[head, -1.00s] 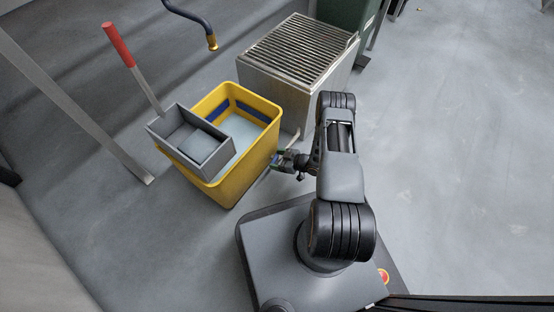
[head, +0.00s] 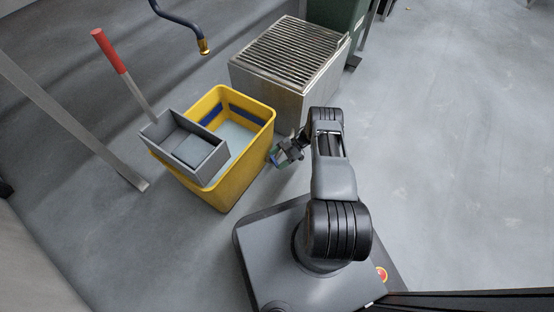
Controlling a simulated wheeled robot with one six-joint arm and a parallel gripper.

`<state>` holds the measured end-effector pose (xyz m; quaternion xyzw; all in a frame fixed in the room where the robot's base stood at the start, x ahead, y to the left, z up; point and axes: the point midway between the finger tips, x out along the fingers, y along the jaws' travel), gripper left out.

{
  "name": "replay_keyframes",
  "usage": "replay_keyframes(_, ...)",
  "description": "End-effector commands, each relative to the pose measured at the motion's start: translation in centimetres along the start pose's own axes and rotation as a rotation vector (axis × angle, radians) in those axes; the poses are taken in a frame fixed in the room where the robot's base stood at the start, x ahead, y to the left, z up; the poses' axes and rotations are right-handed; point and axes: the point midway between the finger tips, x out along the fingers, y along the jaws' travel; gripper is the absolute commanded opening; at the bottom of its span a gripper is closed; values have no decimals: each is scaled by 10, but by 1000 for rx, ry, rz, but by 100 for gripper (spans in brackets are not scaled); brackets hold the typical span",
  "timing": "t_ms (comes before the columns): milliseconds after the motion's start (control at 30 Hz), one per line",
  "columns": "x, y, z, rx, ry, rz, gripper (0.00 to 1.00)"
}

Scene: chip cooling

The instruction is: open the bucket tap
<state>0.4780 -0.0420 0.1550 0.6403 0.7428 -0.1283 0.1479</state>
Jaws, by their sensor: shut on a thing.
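The yellow bucket (head: 238,184) stands on the floor left of my arm, with pale liquid inside and a grey wringer (head: 208,168) with a red-ended handle (head: 110,50) on its left side. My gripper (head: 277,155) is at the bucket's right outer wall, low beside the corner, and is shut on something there. The bucket tap is too small and too hidden by the gripper to make out clearly.
A metal box with a slatted grate top (head: 290,50) stands close behind the bucket. A dark hose with a brass nozzle (head: 203,46) hangs above and behind it. A metal post (head: 80,125) stands at left. The floor at right is clear.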

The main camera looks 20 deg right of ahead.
Motion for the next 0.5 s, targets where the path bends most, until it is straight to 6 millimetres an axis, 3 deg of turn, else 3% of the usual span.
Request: replay_keyframes(500,-4,3,1,-63,0,-149,51)
